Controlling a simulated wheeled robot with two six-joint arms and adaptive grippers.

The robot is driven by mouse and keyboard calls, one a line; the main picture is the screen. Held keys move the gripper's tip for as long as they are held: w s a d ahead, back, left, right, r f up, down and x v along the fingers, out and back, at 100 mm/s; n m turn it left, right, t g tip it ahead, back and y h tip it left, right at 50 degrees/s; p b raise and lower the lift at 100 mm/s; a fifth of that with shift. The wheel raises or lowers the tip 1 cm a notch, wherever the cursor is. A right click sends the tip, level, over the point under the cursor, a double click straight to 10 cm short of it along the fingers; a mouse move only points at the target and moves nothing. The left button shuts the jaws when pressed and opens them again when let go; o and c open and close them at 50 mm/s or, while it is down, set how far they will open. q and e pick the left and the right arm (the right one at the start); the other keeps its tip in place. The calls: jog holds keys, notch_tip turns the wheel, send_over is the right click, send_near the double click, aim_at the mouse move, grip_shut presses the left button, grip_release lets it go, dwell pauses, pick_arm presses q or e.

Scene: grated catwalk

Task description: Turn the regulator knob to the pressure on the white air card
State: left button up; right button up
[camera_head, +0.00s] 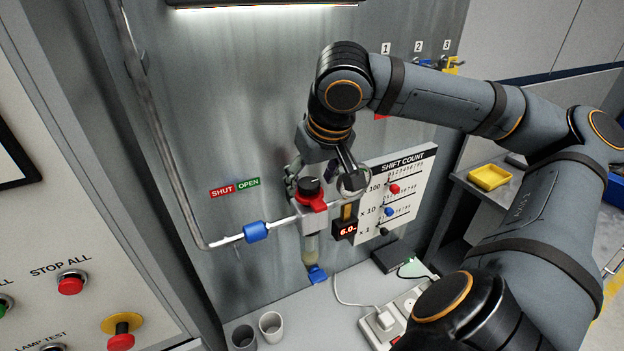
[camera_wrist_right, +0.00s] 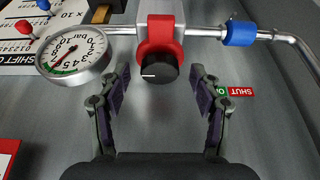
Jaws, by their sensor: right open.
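The black regulator knob (camera_head: 309,187) with a white mark sits on a red collar on the pipe; it also shows in the right wrist view (camera_wrist_right: 156,69). A small display (camera_head: 346,229) below it reads 6.0. A round bar gauge (camera_wrist_right: 74,55) is beside the regulator and appears upside down in the wrist view. My right gripper (camera_head: 322,184) is open, its fingers (camera_wrist_right: 162,92) spread either side of the knob with a gap on both sides. My left gripper is out of view. I cannot make out a white air card.
A blue valve piece (camera_head: 256,232) sits on the pipe, left of the regulator, below a SHUT/OPEN label (camera_head: 235,187). A SHIFT COUNT board (camera_head: 402,165) with sliders is close on the right. Two cups (camera_head: 270,326) and a power strip (camera_head: 387,318) are on the ledge below.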

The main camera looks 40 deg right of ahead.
jog(key=shift+w, duration=0.1)
jog(key=shift+c, duration=0.9)
jog(key=shift+w+f, duration=0.1)
jog(key=shift+c, duration=1.1)
jog(key=c, duration=0.7)
jog(key=shift+d+f+n+y+b, duration=0.15)
jog(key=shift+n+y+b, duration=0.15)
jog(key=shift+n+b, duration=0.5)
jog(key=shift+c, duration=0.2)
jog(key=shift+f+n+b, duration=0.1)
jog(key=shift+n+b, duration=0.4)
jog(key=shift+b, duration=0.5)
jog(key=shift+n+y+b, duration=0.6)
jog(key=shift+n+b, duration=0.1)
jog(key=shift+n, duration=0.2)
jog(key=shift+d+r+n+y+b, duration=0.2)
jog(key=shift+n+y+b, duration=0.25)
jog(key=shift+n, duration=0.75)
jog(key=shift+a+n, duration=0.1)
jog(key=shift+n, duration=0.2)
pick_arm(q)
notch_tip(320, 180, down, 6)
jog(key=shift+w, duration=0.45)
pick_arm(e)
jog(key=shift+w+r+n+y, duration=0.1)
jog(key=shift+n+y, duration=0.25)
jog(key=shift+n, duration=0.35)
